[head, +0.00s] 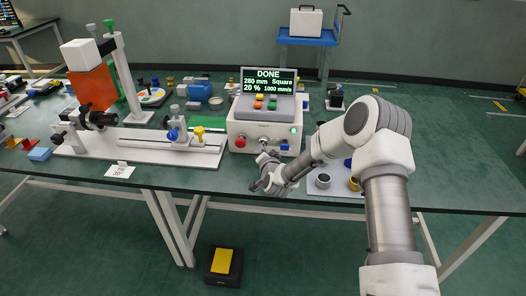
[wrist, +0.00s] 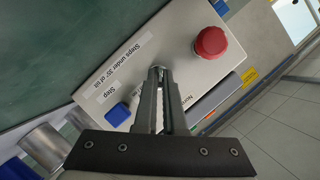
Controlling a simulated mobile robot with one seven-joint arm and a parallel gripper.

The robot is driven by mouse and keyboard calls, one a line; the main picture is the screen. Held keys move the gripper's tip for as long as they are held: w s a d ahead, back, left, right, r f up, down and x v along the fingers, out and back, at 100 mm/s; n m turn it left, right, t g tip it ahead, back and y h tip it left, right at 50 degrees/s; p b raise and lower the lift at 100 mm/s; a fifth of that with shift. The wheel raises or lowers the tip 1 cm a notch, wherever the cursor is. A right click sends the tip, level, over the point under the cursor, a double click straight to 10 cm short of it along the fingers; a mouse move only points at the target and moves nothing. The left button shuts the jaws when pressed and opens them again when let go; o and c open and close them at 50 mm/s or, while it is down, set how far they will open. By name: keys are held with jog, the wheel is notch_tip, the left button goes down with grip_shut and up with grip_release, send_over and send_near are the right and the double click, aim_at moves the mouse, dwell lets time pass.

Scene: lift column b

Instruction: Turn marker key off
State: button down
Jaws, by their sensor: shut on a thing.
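The marker's control box (head: 262,128) stands on the bench with its screen (head: 268,82) lit, reading "DONE", "280 mm Square", "20 % 1000 mm/s". My gripper (head: 262,157) is at the front of the box. In the wrist view my gripper (wrist: 158,74) has its fingertips together on the small grey key (wrist: 157,69) on the front panel, between the red button (wrist: 210,42) and the blue button (wrist: 118,114). Most of the key is hidden by the fingers, so I cannot tell its turn position. A green lamp (head: 293,130) shows on the box.
A marking stand with a column (head: 122,75) and long base is left of the box. A light tray (head: 335,182) with small round parts lies to the right, near my arm. A black pedal box with a yellow top (head: 222,261) is on the floor. A blue cart (head: 308,40) stands behind.

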jog(key=n, duration=0.1)
jog(key=n+h, duration=0.1)
jog(key=n, duration=0.1)
jog(key=shift+a+r+g+h+b, duration=0.15)
jog(key=shift+a+g+h+b, duration=0.15)
jog(key=shift+h+b, duration=0.1)
jog(key=shift+n+h+p, duration=0.35)
jog(key=shift+n+h, duration=0.85)
jog(key=shift+n, duration=0.5)
jog(key=shift+d, duration=0.1)
jog(key=c, duration=1)
grip_release()
jog(key=shift+s, duration=0.1)
jog(key=p+v, duration=0.1)
jog(key=v, duration=1.6)
jog(key=shift+r, duration=0.2)
jog(key=shift+r, duration=0.1)
